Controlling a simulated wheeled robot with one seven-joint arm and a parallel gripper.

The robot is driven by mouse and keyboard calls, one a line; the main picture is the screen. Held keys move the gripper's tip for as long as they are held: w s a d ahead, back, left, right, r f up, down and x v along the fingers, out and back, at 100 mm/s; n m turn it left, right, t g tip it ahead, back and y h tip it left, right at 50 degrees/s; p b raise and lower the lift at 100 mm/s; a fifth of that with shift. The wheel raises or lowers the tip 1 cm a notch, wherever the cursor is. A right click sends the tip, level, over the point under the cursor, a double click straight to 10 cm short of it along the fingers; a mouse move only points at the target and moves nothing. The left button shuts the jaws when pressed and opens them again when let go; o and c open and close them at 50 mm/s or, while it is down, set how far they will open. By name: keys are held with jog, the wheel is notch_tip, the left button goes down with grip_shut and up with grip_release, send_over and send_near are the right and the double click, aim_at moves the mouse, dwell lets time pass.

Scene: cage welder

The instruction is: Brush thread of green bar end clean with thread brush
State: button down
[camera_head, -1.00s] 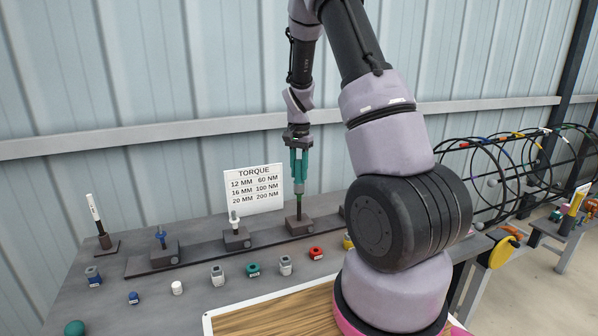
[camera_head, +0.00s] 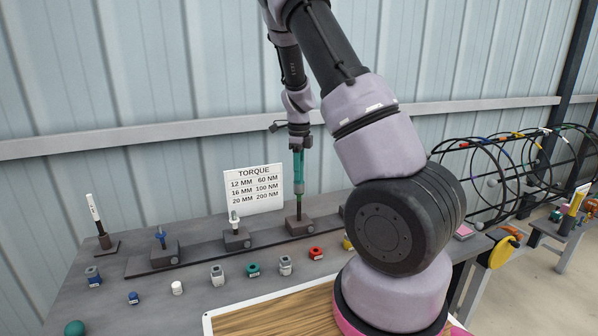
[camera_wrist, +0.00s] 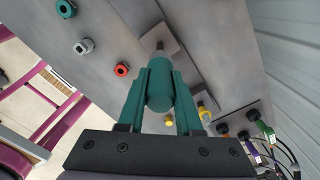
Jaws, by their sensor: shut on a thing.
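My gripper (camera_head: 298,165) points down with its teal fingers shut on the thread brush, a teal cylinder. In the wrist view the brush (camera_wrist: 159,92) sits between the two fingers, its far end toward a grey block. In the head view the green bar end (camera_head: 299,204) stands upright in a dark block (camera_head: 299,225) on the bench, directly below the brush. The brush's lower end meets or covers the top of the bar end. The thread is hidden or too small to make out.
Other blocks hold a blue bar end (camera_head: 160,237) and a whitish bar end (camera_head: 234,222) to the left. A torque sign (camera_head: 253,189) stands behind. Several coloured nuts lie in front, including a red one (camera_head: 316,253). A wire cage (camera_head: 500,175) stands at right.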

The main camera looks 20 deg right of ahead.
jog(key=n, duration=1.2)
jog(key=shift+n, duration=0.4)
jog(key=n, duration=0.3)
